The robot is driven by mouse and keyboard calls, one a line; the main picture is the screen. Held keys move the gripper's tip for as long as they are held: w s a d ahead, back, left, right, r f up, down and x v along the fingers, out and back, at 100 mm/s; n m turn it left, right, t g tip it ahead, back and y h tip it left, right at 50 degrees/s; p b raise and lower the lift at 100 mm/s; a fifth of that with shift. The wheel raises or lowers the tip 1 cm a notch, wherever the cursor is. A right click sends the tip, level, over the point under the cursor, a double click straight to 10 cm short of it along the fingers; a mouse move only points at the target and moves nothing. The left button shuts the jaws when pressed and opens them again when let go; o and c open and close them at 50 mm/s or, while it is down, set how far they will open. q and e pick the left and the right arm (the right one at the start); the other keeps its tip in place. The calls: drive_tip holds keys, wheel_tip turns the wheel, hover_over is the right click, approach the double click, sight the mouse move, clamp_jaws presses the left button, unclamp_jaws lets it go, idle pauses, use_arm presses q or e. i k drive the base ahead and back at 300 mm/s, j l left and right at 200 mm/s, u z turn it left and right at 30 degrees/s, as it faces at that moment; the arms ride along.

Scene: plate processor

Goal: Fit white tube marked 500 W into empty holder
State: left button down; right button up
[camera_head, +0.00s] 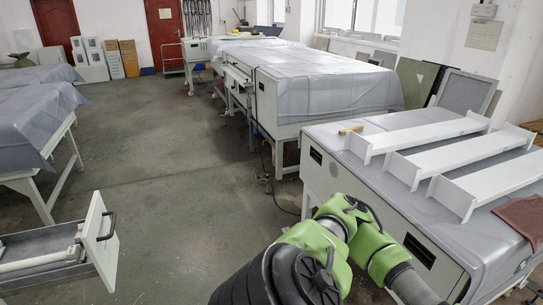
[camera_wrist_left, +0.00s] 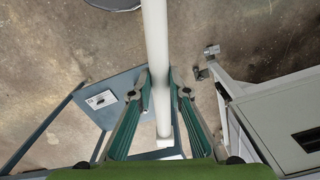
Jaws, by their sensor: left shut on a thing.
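My left gripper (camera_wrist_left: 159,88) is shut on a white tube (camera_wrist_left: 154,35), seen in the left wrist view. The tube runs from the top edge down between the green fingers, and its near end shows just past the fingertips. No 500 W marking is readable on it. At the lower left of the head view, an open drawer (camera_head: 45,238) with a white front panel (camera_head: 102,245) holds another white tube (camera_head: 35,263), lying lengthwise. I cannot make out an empty holder for certain. A green and black arm of mine crosses the bottom of the head view; no gripper shows there.
A white machine (camera_head: 345,195) with several white channel pieces (camera_head: 445,155) on top stands at the right. Its side seems to show in the wrist view (camera_wrist_left: 285,130), beside a blue-grey frame (camera_wrist_left: 75,125). Covered tables (camera_head: 330,90) stand behind. The middle floor is clear.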

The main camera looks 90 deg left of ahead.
sight(38, 244)
drive_tip(key=u, duration=3.45)
